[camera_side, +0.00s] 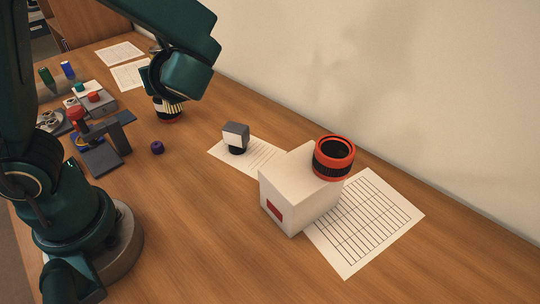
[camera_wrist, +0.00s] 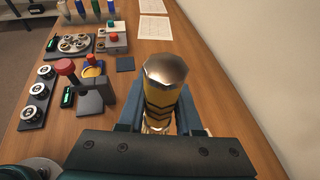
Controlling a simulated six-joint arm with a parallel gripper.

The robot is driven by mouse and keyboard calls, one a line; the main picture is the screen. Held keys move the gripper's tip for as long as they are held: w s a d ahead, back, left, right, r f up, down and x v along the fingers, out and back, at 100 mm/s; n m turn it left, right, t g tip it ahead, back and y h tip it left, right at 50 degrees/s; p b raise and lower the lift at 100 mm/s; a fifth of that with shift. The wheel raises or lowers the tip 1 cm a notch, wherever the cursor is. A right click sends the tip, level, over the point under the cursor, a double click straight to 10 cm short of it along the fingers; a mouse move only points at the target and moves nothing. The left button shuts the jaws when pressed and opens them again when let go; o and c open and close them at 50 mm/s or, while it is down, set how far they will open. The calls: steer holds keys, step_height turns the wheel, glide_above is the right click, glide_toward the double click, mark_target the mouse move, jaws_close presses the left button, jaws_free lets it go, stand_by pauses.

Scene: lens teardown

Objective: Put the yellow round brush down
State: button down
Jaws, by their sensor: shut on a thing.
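The yellow round brush (camera_wrist: 163,95) fills the middle of the wrist view, with a faceted silver cap toward the camera and yellow and black bands below it. My gripper (camera_wrist: 160,122) is shut on it, with a blue-grey finger on each side. In the side view my gripper (camera_side: 158,92) is low over the far part of the table, and part of the brush (camera_side: 167,101) shows below it. A dark round piece with a red-orange rim (camera_side: 170,117) shows just beneath. I cannot tell whether the brush touches it. The brush's lower end is mostly hidden.
A white box (camera_side: 289,190) and a red-ringed lens part (camera_side: 333,158) stand at right. A grey-white block (camera_side: 235,136) sits on paper. A small purple ring (camera_side: 157,147) lies mid-table. A stand with a red knob (camera_wrist: 67,68) and trays (camera_wrist: 74,43) are left. Wood right of the brush is clear.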

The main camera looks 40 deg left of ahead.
steer(key=w+d+r+m+t+h, duration=0.5)
steer(key=d+r+m+t+h, duration=0.25)
steer(key=r+m+t, duration=0.2)
step_height(320, 180, down, 5)
steer(key=m+h, duration=0.4)
steer(key=w+d+f+m+g+h, duration=0.1)
steer(key=w+d+m+g+h, duration=0.25)
steer(key=d+m+h, duration=1)
steer(key=shift+s+d+f+m+g+h, duration=0.25)
steer(key=shift+s+d+f+m+g, duration=1.15)
steer(key=shift+d+f, duration=1.85)
steer(key=shift+s+d+f+m+g+h, duration=0.45)
steer(key=shift+s+d+f+g, duration=1.55)
steer(key=shift+d, duration=2.4)
steer(key=shift+s+d+f+m+g+h, duration=0.1)
steer(key=shift+s+d+f+m+g, duration=1.15)
steer(key=shift+s+d+f, duration=1.9)
steer(key=shift+w+d+r, duration=0.3)
steer(key=shift+w+d, duration=0.35)
steer(key=shift+w, duration=0.25)
